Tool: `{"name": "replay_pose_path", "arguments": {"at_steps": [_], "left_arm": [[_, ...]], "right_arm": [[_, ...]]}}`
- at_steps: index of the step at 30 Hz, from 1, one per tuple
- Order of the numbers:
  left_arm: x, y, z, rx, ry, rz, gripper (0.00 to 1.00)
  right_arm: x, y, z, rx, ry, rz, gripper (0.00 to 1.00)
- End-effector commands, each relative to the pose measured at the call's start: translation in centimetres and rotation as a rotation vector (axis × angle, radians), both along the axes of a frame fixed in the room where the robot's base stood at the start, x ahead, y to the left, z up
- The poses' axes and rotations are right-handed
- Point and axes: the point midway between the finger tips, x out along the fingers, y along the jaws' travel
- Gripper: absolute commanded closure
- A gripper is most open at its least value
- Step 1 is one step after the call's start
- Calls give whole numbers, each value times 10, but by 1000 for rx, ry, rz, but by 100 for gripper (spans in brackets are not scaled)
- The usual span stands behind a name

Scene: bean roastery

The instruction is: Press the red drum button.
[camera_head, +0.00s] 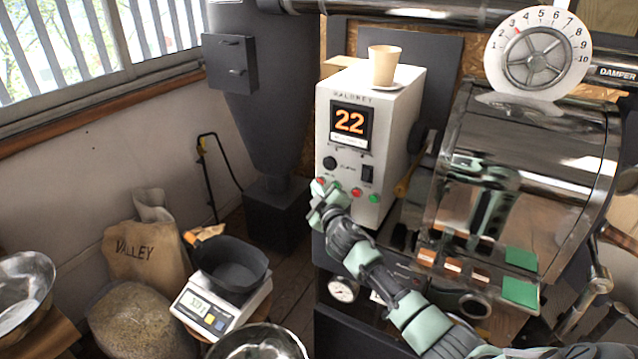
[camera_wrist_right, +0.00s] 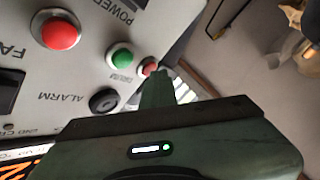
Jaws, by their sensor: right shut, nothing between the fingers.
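The pale control box (camera_head: 400,110) carries a row of red and green buttons below its display. A small red button (camera_wrist_right: 149,66) sits beside a green button (camera_wrist_right: 120,58) marked DRUM in the right wrist view. My right gripper (camera_head: 322,197) is shut and empty, in front of the left end of the button row. In the right wrist view its fingers (camera_wrist_right: 157,88) end right at the small red button and hide part of it. I cannot tell whether they touch it. My left gripper is not in view.
A larger red button (camera_wrist_right: 60,33) and a black alarm knob (camera_wrist_right: 103,100) are nearby on the same panel. A paper cup (camera_head: 383,65) stands on the box. The shiny roaster drum (camera_head: 535,170) is to the right. A scale (camera_head: 215,312) with a dark pan stands lower left.

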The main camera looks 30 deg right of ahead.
Motion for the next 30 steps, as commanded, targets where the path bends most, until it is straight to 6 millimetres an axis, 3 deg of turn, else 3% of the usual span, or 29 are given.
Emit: {"name": "replay_pose_path", "arguments": {"at_steps": [20, 30], "left_arm": [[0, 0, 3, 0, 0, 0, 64], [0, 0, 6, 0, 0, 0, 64]], "right_arm": [[-9, 15, -1, 1, 0, 0, 100], [-26, 43, -1, 1, 1, 1, 100]]}}
